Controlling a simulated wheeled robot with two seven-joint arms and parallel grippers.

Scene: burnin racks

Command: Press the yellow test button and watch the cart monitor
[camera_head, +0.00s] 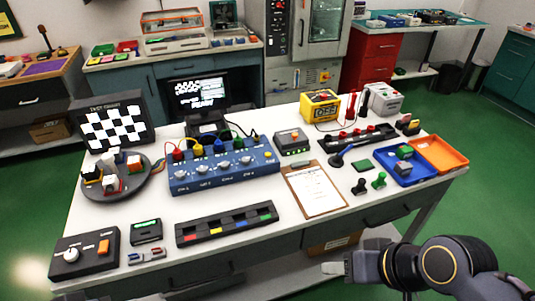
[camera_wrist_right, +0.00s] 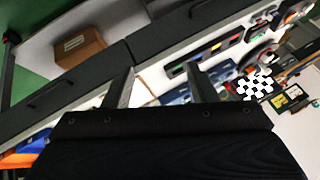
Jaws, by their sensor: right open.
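The black monitor (camera_head: 199,92) stands at the back left of the white table, its lit screen showing a checkerboard pattern and white text. A blue box (camera_head: 225,172) in front of it carries a row of coloured knobs, with a yellow one (camera_head: 198,150) among them. A black strip (camera_head: 227,225) nearer the front has red, yellow (camera_head: 216,231), green and blue patches. I cannot tell which yellow part is the test button. My right gripper (camera_head: 338,268) is off the table's front edge, apart from these; its fingers (camera_wrist_right: 160,88) are open and empty. My left gripper is out of view.
A checkerboard panel (camera_head: 113,128) and a round dark tray (camera_head: 117,181) stand at the left. A clipboard (camera_head: 315,190), a blue tray (camera_head: 405,165) and an orange tray (camera_head: 438,154) lie at the right. The table's front right corner is mostly bare.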

